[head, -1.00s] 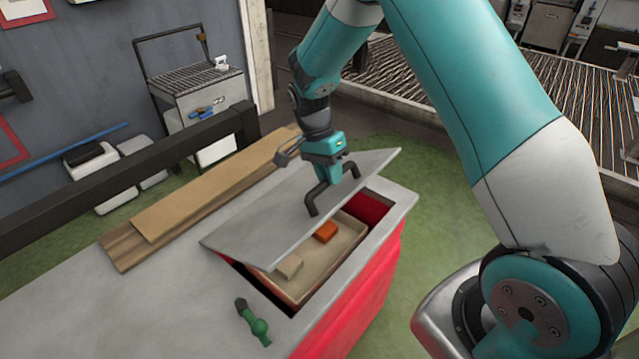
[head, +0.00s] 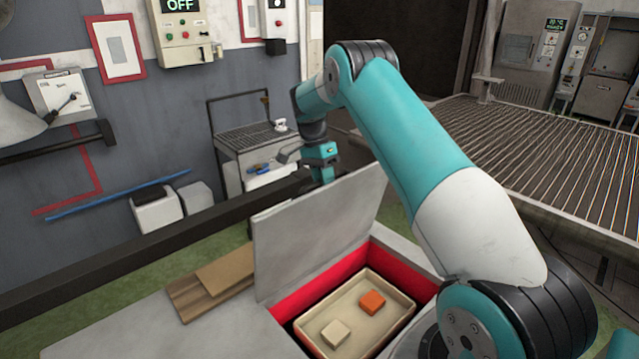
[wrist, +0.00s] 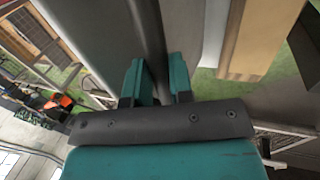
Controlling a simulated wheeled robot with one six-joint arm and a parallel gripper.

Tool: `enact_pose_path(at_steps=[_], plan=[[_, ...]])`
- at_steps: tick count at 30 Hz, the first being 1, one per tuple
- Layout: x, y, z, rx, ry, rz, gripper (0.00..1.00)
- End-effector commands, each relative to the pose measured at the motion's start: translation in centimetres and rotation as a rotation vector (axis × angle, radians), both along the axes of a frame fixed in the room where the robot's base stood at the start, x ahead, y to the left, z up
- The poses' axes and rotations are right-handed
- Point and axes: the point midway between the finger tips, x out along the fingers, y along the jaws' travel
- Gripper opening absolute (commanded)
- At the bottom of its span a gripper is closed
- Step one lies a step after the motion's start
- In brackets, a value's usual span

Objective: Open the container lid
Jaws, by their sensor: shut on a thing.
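The grey container lid (head: 315,235) stands raised, tilted steeply up at the back of the red container (head: 300,293). The container is open, and a beige tray (head: 392,338) shows inside it. My gripper (head: 322,172) is at the lid's upper edge, on its far side, with the fingertips hidden behind the lid. In the wrist view my gripper (wrist: 160,75) has its two teal fingers closed about a dark bar (wrist: 147,30) along the grey lid panel, which appears to be the lid's handle. The exact contact is partly hidden.
An orange block (head: 372,301) and a cream block (head: 335,333) lie in the tray. Brown boards (head: 225,280) lie on the counter left of the lid. A dark rail (head: 140,250) runs behind the counter, and a grey cart (head: 250,150) stands beyond it.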

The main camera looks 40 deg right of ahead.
Motion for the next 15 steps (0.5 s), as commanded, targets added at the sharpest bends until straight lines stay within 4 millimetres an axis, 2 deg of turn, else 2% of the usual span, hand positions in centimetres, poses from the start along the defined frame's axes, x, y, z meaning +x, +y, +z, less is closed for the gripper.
enact_pose_path(at_steps=[1, 15], plan=[[0.0, -0.1, -0.7, 0.008, 0.012, 0.006, 0.0], [0.5, -1.3, -0.9, 0.01, 0.017, -0.01, 0.0]])
